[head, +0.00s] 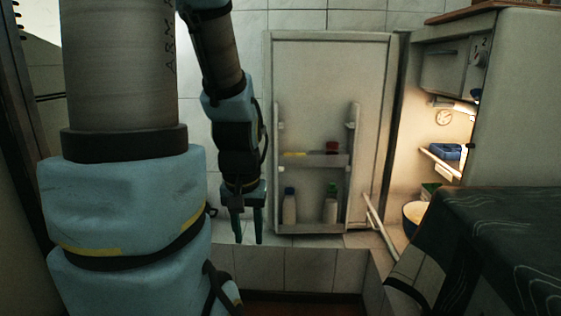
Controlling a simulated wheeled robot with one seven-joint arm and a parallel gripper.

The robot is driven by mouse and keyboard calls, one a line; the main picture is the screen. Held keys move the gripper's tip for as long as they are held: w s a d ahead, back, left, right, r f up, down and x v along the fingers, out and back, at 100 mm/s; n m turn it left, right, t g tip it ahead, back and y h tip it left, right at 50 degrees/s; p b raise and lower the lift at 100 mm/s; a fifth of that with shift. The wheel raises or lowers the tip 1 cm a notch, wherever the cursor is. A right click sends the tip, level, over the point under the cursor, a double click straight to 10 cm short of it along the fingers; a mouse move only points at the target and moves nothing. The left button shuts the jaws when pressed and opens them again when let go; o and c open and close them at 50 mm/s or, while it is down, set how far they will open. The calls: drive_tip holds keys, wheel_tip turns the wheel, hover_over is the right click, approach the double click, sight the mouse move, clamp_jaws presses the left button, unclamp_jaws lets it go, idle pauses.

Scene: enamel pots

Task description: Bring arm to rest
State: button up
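My gripper (248,240) hangs from my arm left of the picture's middle, fingers pointing down. Its two fingers are apart, with an empty gap between them. It is in front of a tiled wall and just left of the open fridge door (300,75) in the picture; I cannot tell how far it is from either. My upper arm fills the left side and hides what is behind it.
The fridge (525,100) stands open at right, lit inside, with a blue item (446,151) on a shelf and a yellowish bowl (415,213) low down. Bottles (290,207) stand in the door rack. A dark patterned cloth (500,250) covers a surface at lower right.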

wheel_tip(320, 180, up, 29)
drive_tip(key=p, duration=2.8)
drive_tip(key=shift+w, duration=0.3)
